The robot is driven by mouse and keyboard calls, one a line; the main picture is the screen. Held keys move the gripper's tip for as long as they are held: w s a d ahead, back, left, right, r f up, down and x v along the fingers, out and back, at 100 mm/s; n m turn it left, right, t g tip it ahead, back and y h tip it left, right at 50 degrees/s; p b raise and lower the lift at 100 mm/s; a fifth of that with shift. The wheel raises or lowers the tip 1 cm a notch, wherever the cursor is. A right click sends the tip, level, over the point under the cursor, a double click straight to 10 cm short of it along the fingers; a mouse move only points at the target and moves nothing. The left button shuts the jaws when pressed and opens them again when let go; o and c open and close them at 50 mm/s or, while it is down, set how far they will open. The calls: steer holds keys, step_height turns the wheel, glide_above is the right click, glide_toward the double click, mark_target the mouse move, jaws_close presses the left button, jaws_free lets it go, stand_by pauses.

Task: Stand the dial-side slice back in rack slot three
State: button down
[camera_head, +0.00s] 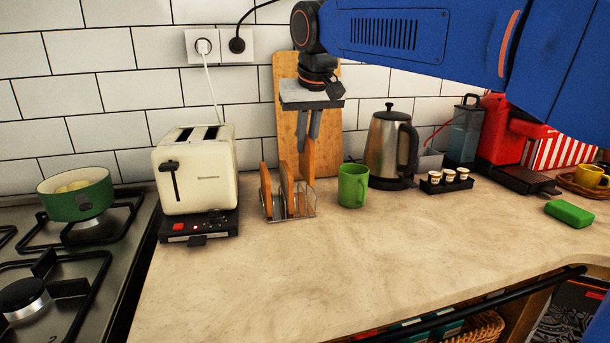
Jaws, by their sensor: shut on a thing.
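My gripper (309,146) points straight down over the toast rack, its fingers shut on a brown slice of bread (308,166). The held slice is upright at the right end of the wire rack (300,216), its top higher than the others. I cannot tell whether its lower edge rests in a slot. Two more slices stand in the rack: one at the left (266,190) and one in the middle (287,188). The cream toaster (205,182) stands left of the rack, with two empty-looking slots on top and a lever on its front.
A wooden board (288,95) leans on the wall behind the gripper. A green mug (353,186) stands close right of the rack, then a steel kettle (388,148) and a black tray (446,185) of small cups. The counter front (270,275) is clear.

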mark_target(306, 166)
steer(key=shift+f, duration=3.2)
steer(key=c, duration=1.8)
jaws_free()
steer(key=shift+f, duration=0.15)
steer(key=shift+c, duration=0.2)
steer(key=v, duration=1.2)
steer(key=shift+s, duration=0.2)
